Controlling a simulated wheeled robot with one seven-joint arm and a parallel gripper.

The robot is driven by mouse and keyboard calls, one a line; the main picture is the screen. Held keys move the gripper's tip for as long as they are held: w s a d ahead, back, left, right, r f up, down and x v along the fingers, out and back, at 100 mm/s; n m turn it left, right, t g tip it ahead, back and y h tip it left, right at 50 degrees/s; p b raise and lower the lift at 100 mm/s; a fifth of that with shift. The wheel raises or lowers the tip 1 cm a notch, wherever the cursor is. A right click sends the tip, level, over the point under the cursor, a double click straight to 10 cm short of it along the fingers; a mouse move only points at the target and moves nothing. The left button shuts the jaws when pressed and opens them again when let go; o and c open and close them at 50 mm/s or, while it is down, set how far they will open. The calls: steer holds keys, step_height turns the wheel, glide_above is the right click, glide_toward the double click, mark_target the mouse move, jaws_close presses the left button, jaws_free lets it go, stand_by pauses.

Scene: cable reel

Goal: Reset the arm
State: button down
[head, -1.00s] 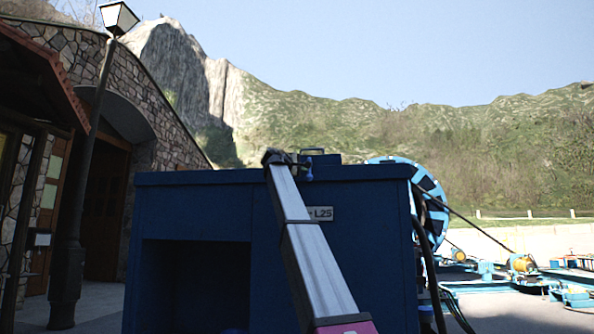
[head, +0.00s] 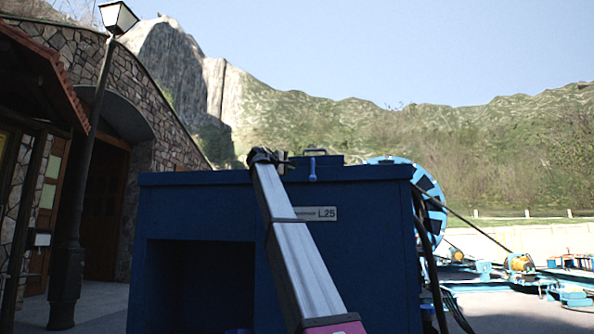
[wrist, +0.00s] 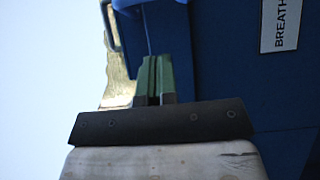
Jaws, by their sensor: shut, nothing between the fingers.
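My arm reaches up across the front of a dark blue cabinet (head: 380,240) in the head view. My gripper (head: 287,162) is at the cabinet's top edge, just left of a small blue lever (head: 312,172), with a small gap between them in the picture. In the wrist view, the two green fingers of my gripper (wrist: 154,62) lie together, shut and empty.
A nameplate ending in L25 (head: 322,213) is on the cabinet front. A white label reading BREATH (wrist: 280,24) shows in the wrist view. A blue cable reel (head: 433,203) stands behind the cabinet. A lamp post (head: 85,190) and stone building (head: 180,130) are left.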

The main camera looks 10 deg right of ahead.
steer(key=shift+v, duration=2.75)
steer(key=shift+f, duration=0.1)
